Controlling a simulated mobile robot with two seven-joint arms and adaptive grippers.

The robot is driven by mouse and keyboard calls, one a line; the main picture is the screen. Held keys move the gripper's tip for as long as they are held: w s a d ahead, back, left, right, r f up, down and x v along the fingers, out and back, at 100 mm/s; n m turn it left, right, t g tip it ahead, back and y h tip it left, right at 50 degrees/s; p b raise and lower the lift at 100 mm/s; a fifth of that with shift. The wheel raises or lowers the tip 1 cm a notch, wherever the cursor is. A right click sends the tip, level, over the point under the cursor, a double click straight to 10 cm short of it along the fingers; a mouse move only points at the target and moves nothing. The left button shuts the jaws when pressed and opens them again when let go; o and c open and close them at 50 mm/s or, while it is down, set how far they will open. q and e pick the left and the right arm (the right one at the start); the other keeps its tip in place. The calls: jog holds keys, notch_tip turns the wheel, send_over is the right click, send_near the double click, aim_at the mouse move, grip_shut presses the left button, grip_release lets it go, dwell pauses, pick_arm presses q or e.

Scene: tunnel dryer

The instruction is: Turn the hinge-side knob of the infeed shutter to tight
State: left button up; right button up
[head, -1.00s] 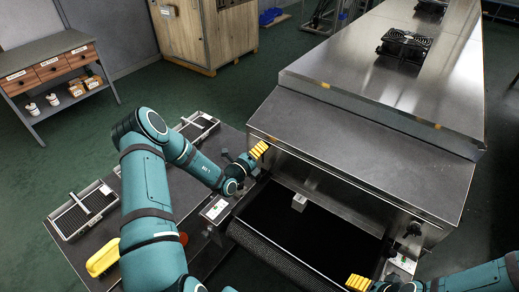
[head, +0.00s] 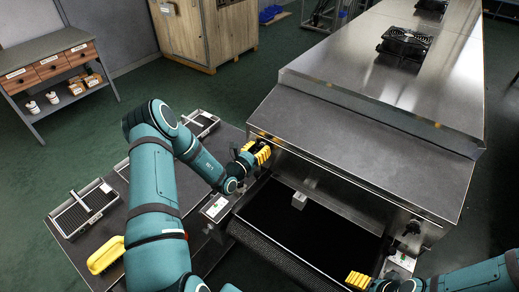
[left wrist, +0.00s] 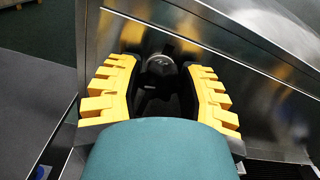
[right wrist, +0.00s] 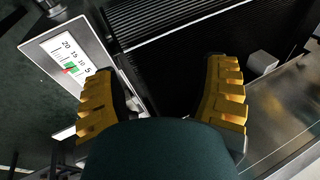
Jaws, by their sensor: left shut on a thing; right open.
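My left gripper (head: 257,152) is at the near left corner of the steel dryer housing. In the left wrist view its yellow fingers (left wrist: 160,95) are shut on a dark round knob (left wrist: 161,64), one on each side of it. The gripper hides most of this knob in the head view. A second dark knob (head: 413,228) shows at the right end of the dryer's front. The pictures do not show which side is the hinge side. My right gripper (head: 360,281) is open and empty, in front of the opening near the right-hand scale (head: 402,262).
A dark conveyor bed (head: 290,222) with a small pale block (head: 299,201) lies between the grippers. A left-hand scale plate (head: 215,208) is below my left gripper. A side table (head: 65,215) holds trays and a yellow handle-like object (head: 105,254).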

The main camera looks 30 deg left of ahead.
pick_arm(q)
jog(key=shift+m, duration=1.2)
jog(key=o, duration=1.2)
jog(key=s, duration=0.8)
jog(key=s+a, duration=0.1)
jog(key=s, duration=0.3)
